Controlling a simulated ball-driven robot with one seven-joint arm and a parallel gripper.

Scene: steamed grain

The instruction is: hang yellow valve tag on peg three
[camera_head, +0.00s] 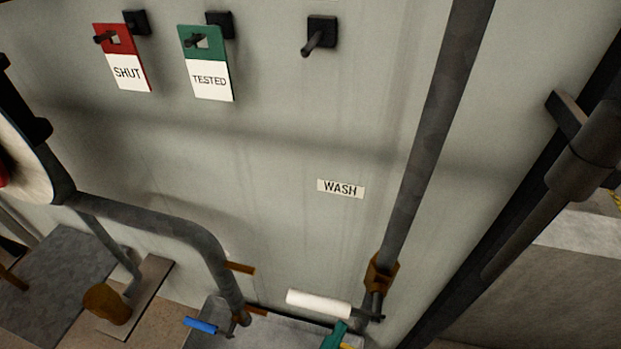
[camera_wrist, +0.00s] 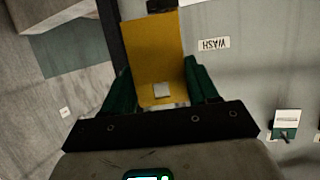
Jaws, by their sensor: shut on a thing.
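The yellow valve tag (camera_wrist: 152,50) is held between the green fingers of my gripper (camera_wrist: 160,92), with its flat face toward the wrist camera. In the head view only a green fingertip (camera_head: 338,335) and a sliver of yellow show at the bottom edge, well below the pegs. The third peg from the left (camera_head: 312,42) is bare, on a dark square base. The first peg carries a red and white SHUT tag (camera_head: 127,73). The second carries a green and white TESTED tag (camera_head: 211,82). The third peg is not visible in the wrist view.
A WASH label (camera_head: 340,189) is on the pale panel below the third peg. A grey vertical pipe (camera_head: 432,130) runs right of that peg. A white cylindrical handle (camera_head: 318,302) and a bent pipe (camera_head: 190,225) are low down. The panel between the label and the third peg is clear.

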